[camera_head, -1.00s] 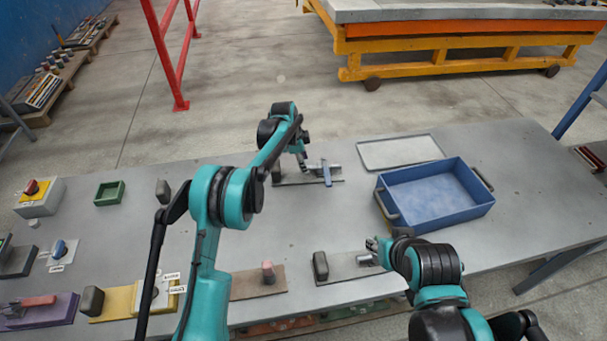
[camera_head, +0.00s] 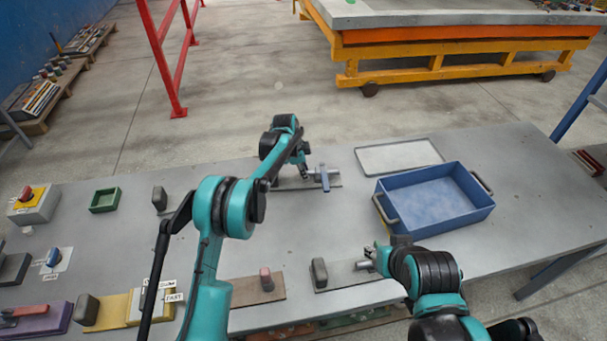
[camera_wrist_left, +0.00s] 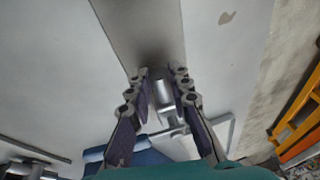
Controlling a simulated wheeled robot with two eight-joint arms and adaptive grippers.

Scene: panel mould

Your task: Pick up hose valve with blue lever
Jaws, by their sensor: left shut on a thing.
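The hose valve (camera_head: 314,177) is a silver fitting with an upright blue lever (camera_head: 324,178), on a grey board on the far side of the table. My left gripper (camera_head: 305,174) is at its left end, shut on it. In the left wrist view, the left gripper (camera_wrist_left: 163,92) has its two fingers on either side of the silver valve body (camera_wrist_left: 162,96). My right gripper (camera_head: 374,255) is low over the near board, by a silver fitting (camera_head: 364,264); its fingers are too small to read.
A blue bin (camera_head: 436,206) with handles stands right of the valve. A flat grey tray (camera_head: 400,156) lies behind it. A green box (camera_head: 104,200) and a grey box with a red knob (camera_head: 36,205) stand at the left. The table's right end is clear.

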